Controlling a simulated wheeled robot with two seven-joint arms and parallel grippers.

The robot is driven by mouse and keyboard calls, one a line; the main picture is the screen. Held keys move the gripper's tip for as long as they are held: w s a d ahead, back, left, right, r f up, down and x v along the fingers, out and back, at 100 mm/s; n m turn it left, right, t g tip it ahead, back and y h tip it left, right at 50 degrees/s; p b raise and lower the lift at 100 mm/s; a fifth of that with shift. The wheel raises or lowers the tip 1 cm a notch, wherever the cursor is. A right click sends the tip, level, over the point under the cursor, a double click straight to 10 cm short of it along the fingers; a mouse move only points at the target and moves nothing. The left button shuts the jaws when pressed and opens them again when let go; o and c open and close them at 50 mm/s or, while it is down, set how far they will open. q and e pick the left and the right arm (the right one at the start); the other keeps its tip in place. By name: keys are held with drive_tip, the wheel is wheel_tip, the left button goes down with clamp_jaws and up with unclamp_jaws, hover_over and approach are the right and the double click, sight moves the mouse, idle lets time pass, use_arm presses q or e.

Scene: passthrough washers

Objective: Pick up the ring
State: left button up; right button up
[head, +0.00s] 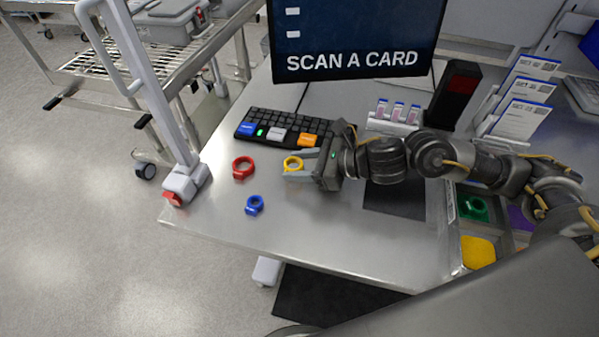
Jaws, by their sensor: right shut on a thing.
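A yellow ring (293,163) is between the fingers of my right gripper (292,165), over the metal table (230,215). The gripper points left and is shut on the ring. I cannot tell whether the ring touches the table. A red ring (243,168) lies to the left of it. A blue ring (254,205) lies nearer the front edge. A green ring (473,208) sits in a bin at the right. My left gripper is not in view.
A black keyboard (285,128) with coloured keys lies behind the rings, below a screen (355,40) reading "SCAN A CARD". Small vials (398,114) in a rack and a black card reader (455,92) stand behind my right arm. A grey post (150,100) rises at the table's left edge.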

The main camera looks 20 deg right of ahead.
drive_tip(key=s+d+r+p, duration=0.4)
drive_tip(key=s+r+p, duration=0.6)
drive_tip(key=s+p, duration=0.3)
drive_tip(key=shift+s, duration=0.2)
drive_tip(key=shift+d, duration=0.2)
